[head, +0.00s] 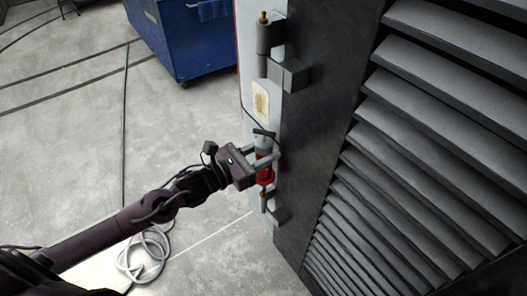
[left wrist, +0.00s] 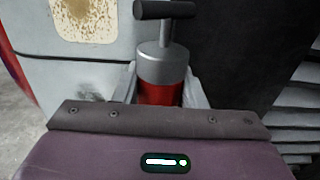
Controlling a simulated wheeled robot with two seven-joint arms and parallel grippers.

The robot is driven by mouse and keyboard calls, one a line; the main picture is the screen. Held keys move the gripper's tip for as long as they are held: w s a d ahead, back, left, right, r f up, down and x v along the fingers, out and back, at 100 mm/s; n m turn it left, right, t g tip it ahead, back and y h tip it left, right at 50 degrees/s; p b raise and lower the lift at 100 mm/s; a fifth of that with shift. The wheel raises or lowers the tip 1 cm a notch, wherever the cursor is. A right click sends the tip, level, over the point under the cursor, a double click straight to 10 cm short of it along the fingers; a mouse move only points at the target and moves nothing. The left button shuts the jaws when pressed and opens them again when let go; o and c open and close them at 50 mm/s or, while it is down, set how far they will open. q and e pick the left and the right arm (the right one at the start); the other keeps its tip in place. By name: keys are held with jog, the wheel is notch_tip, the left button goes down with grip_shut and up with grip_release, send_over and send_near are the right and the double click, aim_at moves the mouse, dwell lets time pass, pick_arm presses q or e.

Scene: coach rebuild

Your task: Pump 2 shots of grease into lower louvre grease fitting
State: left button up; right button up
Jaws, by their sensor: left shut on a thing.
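My left gripper (head: 265,160) is shut on a red grease gun (head: 264,176) with a silver cap and a dark T-handle on top. In the left wrist view the gun (left wrist: 160,94) stands upright between the two fingers, with its T-handle (left wrist: 165,10) raised above the cap. In the head view the gun is right above the lower hinge (head: 277,213) of the louvre door (head: 325,110). The lower grease fitting is hidden by the gun, so I cannot tell whether they touch. The upper hinge (head: 264,40) carries a brass fitting (head: 263,18). My right gripper is out of view.
Dark louvre slats (head: 440,100) fill the right side. A pale plate with a stained yellowish patch (head: 261,102) is beside the door edge. A blue wheeled cabinet (head: 190,40) stands behind at the upper left. A coiled grey hose (head: 145,250) lies on the concrete floor.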

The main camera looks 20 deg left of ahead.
aim_at(263, 138)
pick_arm(q)
jog(key=shift+s+f+b, duration=0.1)
jog(key=shift+f+b, duration=0.85)
jog(key=shift+f, duration=0.1)
dwell(0.9)
jog(key=shift+r, duration=0.25)
jog(key=shift+r+p, duration=0.5)
jog(key=shift+r, duration=0.35)
jog(key=shift+r+p, duration=1.55)
jog(key=shift+r, duration=1)
